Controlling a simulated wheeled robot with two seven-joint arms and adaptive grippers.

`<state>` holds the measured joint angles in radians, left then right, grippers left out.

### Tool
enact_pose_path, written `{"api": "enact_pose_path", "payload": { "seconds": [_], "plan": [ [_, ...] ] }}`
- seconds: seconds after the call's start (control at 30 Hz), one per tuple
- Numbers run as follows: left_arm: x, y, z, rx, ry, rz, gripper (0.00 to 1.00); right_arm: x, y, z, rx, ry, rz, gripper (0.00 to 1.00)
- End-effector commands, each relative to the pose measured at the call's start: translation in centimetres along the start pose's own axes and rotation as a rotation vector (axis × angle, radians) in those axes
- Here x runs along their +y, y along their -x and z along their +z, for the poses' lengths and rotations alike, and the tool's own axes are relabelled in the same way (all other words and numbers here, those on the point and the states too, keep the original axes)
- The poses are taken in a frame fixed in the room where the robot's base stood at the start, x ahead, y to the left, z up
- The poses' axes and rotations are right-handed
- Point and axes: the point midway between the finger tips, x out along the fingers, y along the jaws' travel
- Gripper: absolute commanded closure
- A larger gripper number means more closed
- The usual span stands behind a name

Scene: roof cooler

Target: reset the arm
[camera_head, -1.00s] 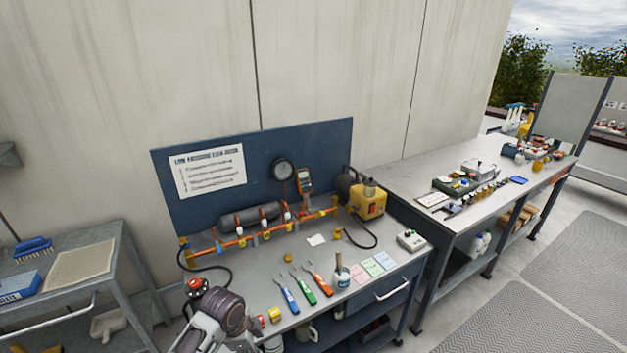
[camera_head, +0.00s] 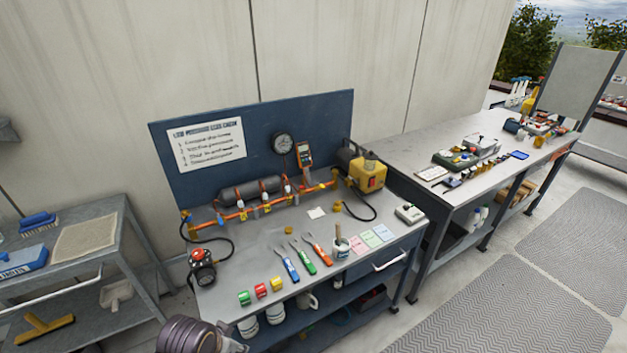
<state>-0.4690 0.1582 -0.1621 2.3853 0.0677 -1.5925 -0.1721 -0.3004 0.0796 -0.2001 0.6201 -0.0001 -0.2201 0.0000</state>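A dark ringed part of my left arm (camera_head: 187,336) shows at the bottom edge of the head view, with a grey piece beside it. It is in front of the workbench (camera_head: 262,253), near its front left corner. My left gripper's fingers do not show, and nothing is seen held. My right arm and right gripper are not in view.
The bench carries an orange pipe rig (camera_head: 262,206), a yellow pump (camera_head: 369,174), a red-topped device (camera_head: 201,265) and several hand tools. A grey cart (camera_head: 130,232) stands left, a second table (camera_head: 485,126) right. Patterned mats (camera_head: 500,310) lie on open floor.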

Motion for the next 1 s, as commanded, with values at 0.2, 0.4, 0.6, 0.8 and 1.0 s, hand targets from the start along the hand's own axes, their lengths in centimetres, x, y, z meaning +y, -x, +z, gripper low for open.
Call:
{"api": "enact_pose_path", "payload": {
  "seconds": [0.2, 0.4, 0.6, 0.8, 1.0],
  "plan": [
    [-0.4, 1.0, 1.4, 0.0, 0.109, -0.023, 0.62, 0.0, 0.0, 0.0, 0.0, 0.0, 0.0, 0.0],
    [-0.7, 1.7, 2.3, 0.0, 0.184, -0.041, 0.62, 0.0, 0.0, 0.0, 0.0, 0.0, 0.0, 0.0],
    [-1.0, 1.9, 2.9, -0.001, 0.235, -0.053, 0.62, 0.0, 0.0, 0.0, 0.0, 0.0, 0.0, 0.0],
    [-1.0, 0.1, 3.0, -0.007, 0.232, -0.051, 0.62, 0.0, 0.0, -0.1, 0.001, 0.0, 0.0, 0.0],
    [-1.0, -2.0, 3.1, -0.013, 0.231, -0.049, 0.62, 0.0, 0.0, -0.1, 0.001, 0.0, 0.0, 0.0]
  ]
}}
